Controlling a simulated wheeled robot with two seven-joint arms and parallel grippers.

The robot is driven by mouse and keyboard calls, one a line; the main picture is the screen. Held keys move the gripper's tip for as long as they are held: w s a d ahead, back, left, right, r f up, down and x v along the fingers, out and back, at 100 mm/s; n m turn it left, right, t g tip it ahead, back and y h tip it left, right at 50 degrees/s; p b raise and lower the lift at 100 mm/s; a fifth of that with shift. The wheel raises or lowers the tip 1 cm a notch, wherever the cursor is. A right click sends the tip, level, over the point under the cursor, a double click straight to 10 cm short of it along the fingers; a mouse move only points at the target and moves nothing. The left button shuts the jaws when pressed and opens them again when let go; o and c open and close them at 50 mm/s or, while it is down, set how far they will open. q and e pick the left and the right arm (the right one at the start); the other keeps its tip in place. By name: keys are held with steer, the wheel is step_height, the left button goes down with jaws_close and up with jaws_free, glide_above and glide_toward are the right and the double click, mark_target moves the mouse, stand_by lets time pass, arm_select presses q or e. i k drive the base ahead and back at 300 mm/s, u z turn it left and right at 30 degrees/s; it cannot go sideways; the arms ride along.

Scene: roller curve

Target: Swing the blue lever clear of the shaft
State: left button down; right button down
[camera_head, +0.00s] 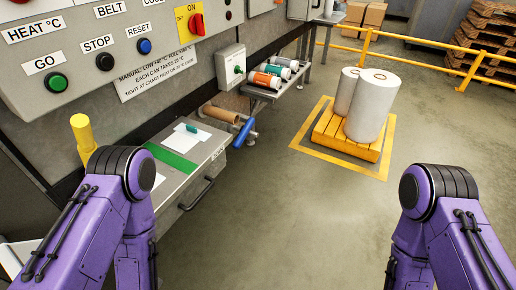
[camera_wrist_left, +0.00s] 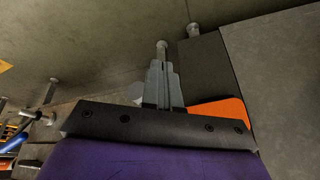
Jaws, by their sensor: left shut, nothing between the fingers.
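The blue lever (camera_head: 243,134) is in the head view, below the small switch box and beside the grey cabinet. It slants near the end of a brown tube (camera_head: 220,114), with metal parts around it. The shaft itself is hard to make out. A small blue bar, likely the lever, shows at the left edge of the left wrist view (camera_wrist_left: 14,144). My left gripper (camera_wrist_left: 163,62) is shut and empty, well apart from that bar. In the head view only my purple arm links show; both grippers are hidden there.
A shelf with several rolls (camera_head: 268,80) stands behind the lever. The grey cabinet (camera_head: 197,205) with a black handle is nearer to me. Two large white rolls (camera_head: 373,108) stand on a yellow pallet (camera_head: 344,139) to the right. The floor between is clear.

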mark_target(241, 138)
steer(key=z, duration=1.5)
steer(key=i, duration=1.6)
steer(key=u, duration=3)
